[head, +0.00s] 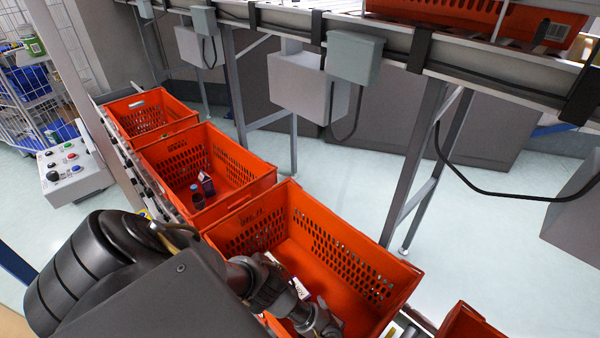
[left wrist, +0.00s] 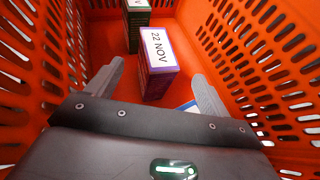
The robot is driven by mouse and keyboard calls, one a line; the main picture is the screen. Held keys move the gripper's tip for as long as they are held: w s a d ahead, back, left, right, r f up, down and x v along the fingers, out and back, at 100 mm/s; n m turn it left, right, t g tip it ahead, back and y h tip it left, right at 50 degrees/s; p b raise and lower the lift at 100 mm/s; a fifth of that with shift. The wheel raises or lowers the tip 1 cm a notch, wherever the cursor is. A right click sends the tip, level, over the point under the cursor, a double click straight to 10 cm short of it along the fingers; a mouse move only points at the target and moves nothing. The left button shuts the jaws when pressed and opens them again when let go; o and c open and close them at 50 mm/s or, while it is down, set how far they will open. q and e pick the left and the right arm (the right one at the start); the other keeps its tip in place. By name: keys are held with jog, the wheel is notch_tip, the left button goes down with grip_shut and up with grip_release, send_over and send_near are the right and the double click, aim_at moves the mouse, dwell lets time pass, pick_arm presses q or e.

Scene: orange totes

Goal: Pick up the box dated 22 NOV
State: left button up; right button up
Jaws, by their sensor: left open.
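The box dated 22 NOV (left wrist: 158,52) stands in an orange tote, its white, purple-edged label face up and its sides dark. In the left wrist view my left gripper (left wrist: 158,70) is open, with one finger on each side of the box's near end. The box is not visibly gripped. In the head view my left arm reaches into the nearest full tote (head: 345,255) and hides much of its contents. A white lettered label (head: 300,289) shows beside the wrist. My right gripper is not in view.
A second dark box with a pale top (left wrist: 137,8) stands just beyond. A blue-and-white item (left wrist: 188,105) lies by the right finger. Perforated tote walls (left wrist: 265,50) flank the gripper closely. Another tote (head: 240,165) holds a dark bottle (head: 197,196) and a small carton (head: 206,184).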

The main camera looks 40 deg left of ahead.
pick_arm(q)
jog(key=b+x, duration=0.3)
jog(key=x, duration=0.3)
jog(key=shift+w+a+f, duration=0.1)
jog(key=shift+w+a, duration=0.05)
jog(key=shift+a, duration=0.15)
jog(key=shift+w+a, duration=0.15)
jog(key=shift+a, duration=0.1)
grip_shut()
